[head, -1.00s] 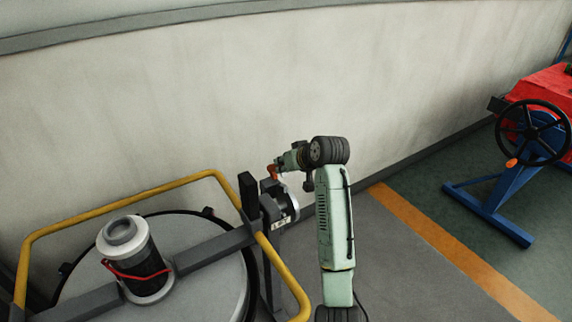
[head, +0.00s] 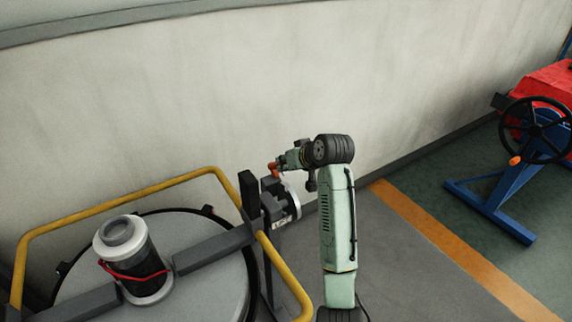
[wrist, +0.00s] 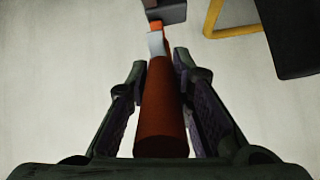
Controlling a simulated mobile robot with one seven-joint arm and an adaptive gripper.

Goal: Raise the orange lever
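In the wrist view the orange lever (wrist: 161,110) is a thick round handle lying lengthwise between my fingers. My gripper (wrist: 160,65) has one dark finger on each side of it, with the pads close against its sides, and looks shut on it. Beyond the fingertips the lever narrows to a light metal part and a grey block. In the head view my gripper (head: 286,163) reaches left from my green arm to the lever (head: 274,168), which shows small above a grey clamp (head: 280,205) at the tank's edge. My gripper partly hides the lever there.
A round tank lid (head: 205,285) with a grey crossbar and a yellow rail (head: 120,196) lies left of the clamp. A dark cylinder (head: 136,260) stands on it. A pale wall (head: 280,90) is behind. A red and blue machine (head: 540,115) stands at right, with open floor between.

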